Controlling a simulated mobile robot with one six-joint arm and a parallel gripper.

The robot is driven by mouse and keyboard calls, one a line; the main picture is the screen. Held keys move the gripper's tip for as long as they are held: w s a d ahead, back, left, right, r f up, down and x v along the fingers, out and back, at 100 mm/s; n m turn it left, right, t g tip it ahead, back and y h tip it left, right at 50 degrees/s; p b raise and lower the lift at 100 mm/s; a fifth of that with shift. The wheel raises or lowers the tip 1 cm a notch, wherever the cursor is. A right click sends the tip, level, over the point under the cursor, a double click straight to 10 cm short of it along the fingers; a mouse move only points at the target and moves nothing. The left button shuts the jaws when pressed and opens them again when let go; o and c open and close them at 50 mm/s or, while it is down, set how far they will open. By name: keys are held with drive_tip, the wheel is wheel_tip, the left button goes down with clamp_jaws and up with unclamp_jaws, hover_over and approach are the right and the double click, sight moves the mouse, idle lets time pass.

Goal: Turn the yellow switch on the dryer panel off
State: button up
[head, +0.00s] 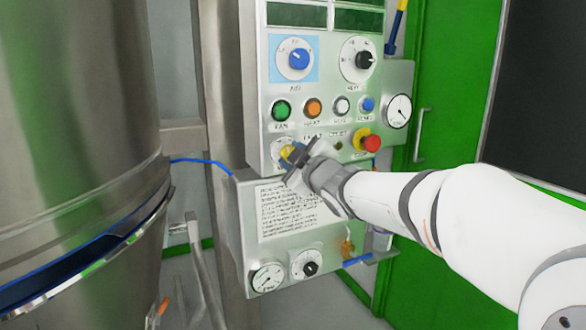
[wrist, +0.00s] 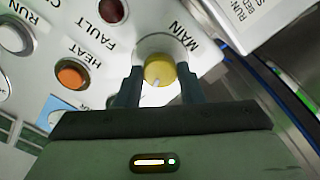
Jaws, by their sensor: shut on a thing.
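The yellow switch (head: 287,153) sits at the lower left of the grey dryer panel (head: 255,100) in the head view, partly hidden by my gripper. In the wrist view the yellow switch (wrist: 159,72) is a round knob with a pale pointer mark at its lower edge, beside the label MAIN. My gripper (head: 292,160) reaches in from the right in the head view. In the wrist view my gripper (wrist: 158,82) has one finger on each side of the knob and is shut on it.
Green, orange, white and blue buttons (head: 314,108) sit above the switch. A red emergency button (head: 370,143) is to its right. A blue AIR knob (head: 298,59) and a black knob (head: 365,60) are higher up. A large steel vessel (head: 80,120) stands at left.

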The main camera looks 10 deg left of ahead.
drive_tip(key=shift+n+b, duration=0.55)
drive_tip(key=shift+n, duration=0.35)
drive_tip(key=o, duration=1)
drive_tip(key=v, duration=0.8)
drive_tip(key=shift+p, duration=0.45)
drive_tip(key=shift+a, duration=0.1)
